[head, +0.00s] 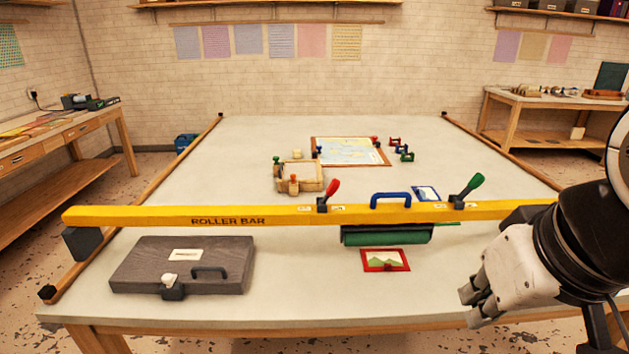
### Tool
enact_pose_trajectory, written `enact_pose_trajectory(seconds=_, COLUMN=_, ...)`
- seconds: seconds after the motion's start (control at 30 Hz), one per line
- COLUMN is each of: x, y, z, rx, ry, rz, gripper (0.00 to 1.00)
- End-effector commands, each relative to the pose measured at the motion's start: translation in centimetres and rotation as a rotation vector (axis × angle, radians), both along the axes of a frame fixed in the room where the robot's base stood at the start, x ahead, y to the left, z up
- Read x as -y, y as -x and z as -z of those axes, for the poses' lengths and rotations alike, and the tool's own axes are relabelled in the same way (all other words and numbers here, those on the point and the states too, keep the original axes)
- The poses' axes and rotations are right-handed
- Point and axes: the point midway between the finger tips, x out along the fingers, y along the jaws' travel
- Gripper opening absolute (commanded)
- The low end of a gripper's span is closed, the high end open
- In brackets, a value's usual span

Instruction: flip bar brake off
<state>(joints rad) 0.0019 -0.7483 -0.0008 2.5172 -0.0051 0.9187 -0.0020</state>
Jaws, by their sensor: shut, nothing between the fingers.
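The yellow roller bar (230,216) spans the table from left to right, with "ROLLER BAR" printed on its front. Two levers stand on it: a red-handled lever (331,189) near the middle and a green-handled lever (468,190) farther right. Both handles tilt up to the right. Small labels sit beside their bases, too small to read. A blue handle (390,197) arches up between the levers. My gripper (474,304) is shut and empty at the lower right, in front of the bar and apart from both levers. My arm hides the bar's right end.
A dark green roll (387,236) hangs under the bar. A grey case (182,270) and a red-framed picture (386,260) lie on the table's near side. Behind the bar are a wooden tray (312,184), a map (350,151) and small stamps (404,153).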

Motion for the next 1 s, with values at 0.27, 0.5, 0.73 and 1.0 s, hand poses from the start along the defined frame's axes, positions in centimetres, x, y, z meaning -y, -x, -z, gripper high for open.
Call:
enact_pose_trajectory(seconds=0.27, x=-2.6, y=-2.4, z=3.7, rx=-0.128, ry=-0.122, rz=0.001, gripper=0.00)
enact_pose_trajectory(seconds=0.5, x=-8.0, y=-6.9, z=8.5, rx=-0.323, ry=-0.403, rz=-0.005, gripper=0.00)
enact_pose_trajectory(seconds=0.73, x=-12.6, y=-12.5, z=11.4, rx=-0.438, ry=-0.721, rz=-0.004, gripper=0.00)
enact_pose_trajectory(seconds=1.0, x=-15.4, y=-21.4, z=13.4, rx=-0.457, ry=-1.134, rz=0.022, gripper=0.00)
